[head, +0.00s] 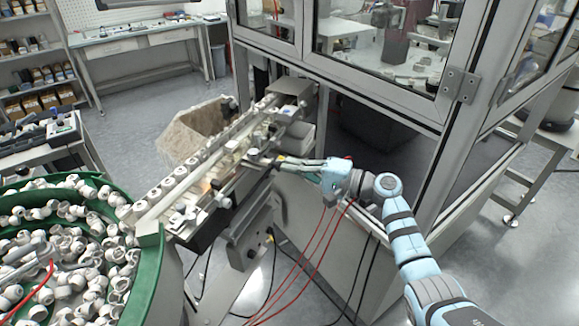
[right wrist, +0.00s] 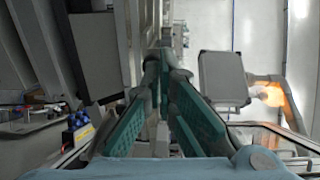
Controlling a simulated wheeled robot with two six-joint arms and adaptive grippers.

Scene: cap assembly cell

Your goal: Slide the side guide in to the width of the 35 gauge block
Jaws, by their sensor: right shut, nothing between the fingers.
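The feed track (head: 215,150) runs diagonally from the green bowl up to the cabinet, with white caps (head: 168,184) in a row along it. My right gripper (head: 279,163) reaches in from the right, with its fingertips at the near side of the track, beside a dark bar-like part (head: 258,160) that may be the side guide. I cannot tell whether they touch it. In the right wrist view the teal fingers (right wrist: 165,62) converge at their tips, shut with nothing between them. I cannot make out the 35 gauge block. My left gripper is not in view.
A green bowl (head: 150,236) full of loose white caps stands at the left front. A framed glass cabinet (head: 395,100) stands close behind the track's far end. Red cables (head: 318,238) hang below my right gripper. A tan bin (head: 190,133) sits behind the track.

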